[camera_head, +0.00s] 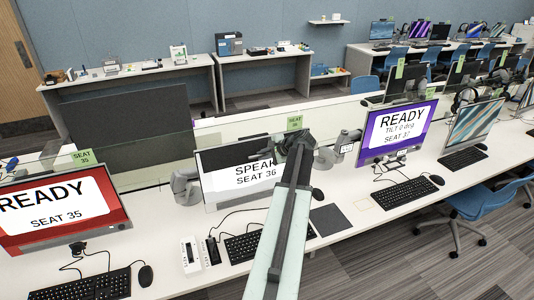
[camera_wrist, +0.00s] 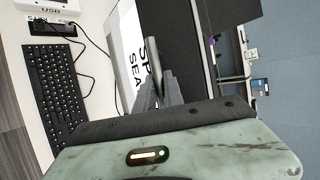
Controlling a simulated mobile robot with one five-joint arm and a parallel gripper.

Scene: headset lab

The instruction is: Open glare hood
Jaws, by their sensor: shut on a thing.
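The seat 36 monitor (camera_head: 222,187) stands in the middle of the head view, its white screen reading "SPEA" and "SEAT 36", partly cut off by my arm. A dark panel (camera_wrist: 182,45), apparently the glare hood, lies beside the white screen area (camera_wrist: 128,55) in the wrist view. My gripper (camera_head: 298,142) is at the monitor's upper right in the head view. In the wrist view my gripper (camera_wrist: 158,92) is shut on a grey bar (camera_wrist: 153,58), apparently the hood's handle. How the bar joins the panel is hidden.
The seat 35 monitor (camera_head: 62,208) stands left and the purple seat 37 monitor (camera_head: 396,134) right. A keyboard (camera_head: 243,247), white box (camera_head: 190,254) and dark pad (camera_head: 330,219) lie on the desk below. A low divider (camera_head: 240,124) runs behind.

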